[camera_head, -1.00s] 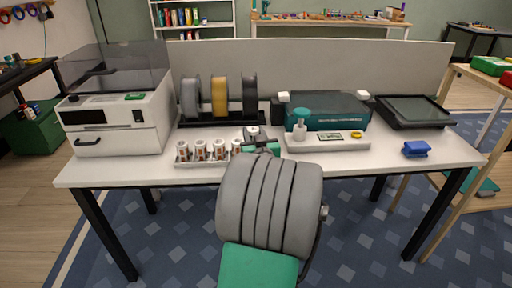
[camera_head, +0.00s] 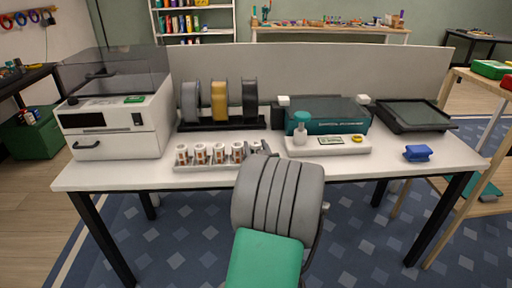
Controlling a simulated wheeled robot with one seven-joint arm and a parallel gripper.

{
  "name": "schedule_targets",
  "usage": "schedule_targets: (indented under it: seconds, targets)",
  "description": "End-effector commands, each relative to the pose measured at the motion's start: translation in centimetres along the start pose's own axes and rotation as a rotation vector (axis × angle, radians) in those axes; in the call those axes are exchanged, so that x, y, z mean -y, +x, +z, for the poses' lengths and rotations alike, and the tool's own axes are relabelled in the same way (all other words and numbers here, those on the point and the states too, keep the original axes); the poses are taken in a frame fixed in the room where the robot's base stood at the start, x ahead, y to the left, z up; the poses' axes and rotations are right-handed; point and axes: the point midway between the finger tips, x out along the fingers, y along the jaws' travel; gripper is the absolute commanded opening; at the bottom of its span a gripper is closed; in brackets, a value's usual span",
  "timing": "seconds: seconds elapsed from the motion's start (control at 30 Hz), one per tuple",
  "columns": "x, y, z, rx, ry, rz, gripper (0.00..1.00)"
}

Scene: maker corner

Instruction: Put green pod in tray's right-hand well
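A white tray (camera_head: 350,149) lies on the table right of centre. A pale rack (camera_head: 207,165) to the left holds several white and copper-coloured cylinders (camera_head: 220,153). My gripper (camera_head: 258,147) is near the rack's right end, mostly hidden behind my grey arm. Its fingers and any held thing are hidden.
A white machine (camera_head: 115,118) stands at the left and a spool stand (camera_head: 220,123) behind the rack. A teal box (camera_head: 325,114) and a black framed panel (camera_head: 415,113) stand at the back. A blue block (camera_head: 417,153) is at the right, with clear table around it.

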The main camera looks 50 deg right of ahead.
Motion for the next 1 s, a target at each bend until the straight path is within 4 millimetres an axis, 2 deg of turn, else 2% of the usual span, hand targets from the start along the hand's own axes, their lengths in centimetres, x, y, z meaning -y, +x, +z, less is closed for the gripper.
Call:
schedule_targets:
  seconds: [0.17,0.27,0.6,0.7,0.83,0.87,0.93,0.97,1.0]
  targets:
    - [0.0,0.0,-0.6,0.000,0.000,0.000,0.44]
    - [-0.1,-1.6,-0.2,0.000,0.001,0.003,0.44]
    - [-0.2,-10.0,-0.2,-0.002,-0.001,0.006,0.44]
    - [-0.1,-11.4,-0.2,0.000,0.000,0.004,0.44]
    - [0.0,-12.0,-0.2,0.000,0.000,0.000,0.44]
    - [0.2,-12.0,-0.2,0.002,-0.001,-0.005,0.44]
    - [2.0,-11.7,0.1,0.028,-0.006,-0.050,0.44]
    - [3.4,-11.4,0.5,0.051,-0.011,-0.087,0.44]
    - [6.0,-11.1,1.1,0.095,-0.020,-0.153,0.44]
